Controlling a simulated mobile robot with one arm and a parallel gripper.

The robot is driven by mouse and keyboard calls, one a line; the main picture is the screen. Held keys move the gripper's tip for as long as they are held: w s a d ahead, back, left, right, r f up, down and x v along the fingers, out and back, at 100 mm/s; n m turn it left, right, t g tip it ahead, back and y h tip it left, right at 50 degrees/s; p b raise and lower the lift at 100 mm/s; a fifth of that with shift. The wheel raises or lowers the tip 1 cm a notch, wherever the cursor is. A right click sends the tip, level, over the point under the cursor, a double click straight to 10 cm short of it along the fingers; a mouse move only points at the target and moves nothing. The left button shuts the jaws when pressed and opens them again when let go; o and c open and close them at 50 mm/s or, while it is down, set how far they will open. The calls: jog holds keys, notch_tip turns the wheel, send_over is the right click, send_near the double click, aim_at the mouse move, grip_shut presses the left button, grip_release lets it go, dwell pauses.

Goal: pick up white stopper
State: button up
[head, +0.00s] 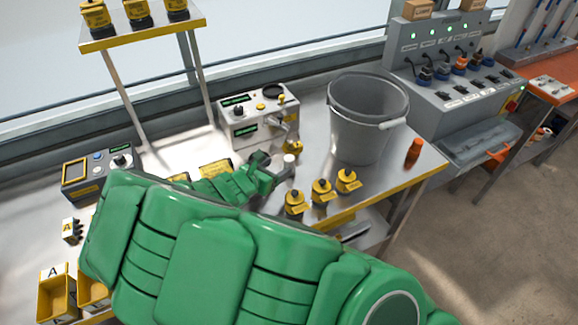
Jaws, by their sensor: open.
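A small white stopper (289,160) stands near the middle of the metal bench (228,160), in front of the grey instrument. My gripper (276,169) is open, and its green fingers are close to the stopper on its left. I cannot tell whether they touch it or are around it. The stopper's lower part is partly hidden by my gripper. My green arm covers much of the bench front.
A grey bucket (361,145) stands right of the stopper. Several yellow-based pieces (321,192) with dark tops stand in front of it. A grey instrument (254,115) is behind. An orange cylinder (413,151) is near the bench's right edge. Yellow bins (57,296) sit at lower left.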

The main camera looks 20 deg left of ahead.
aim_at(286, 163)
jog(key=shift+x, duration=3.85)
jog(key=c, duration=1.1)
jog(key=shift+r, duration=0.1)
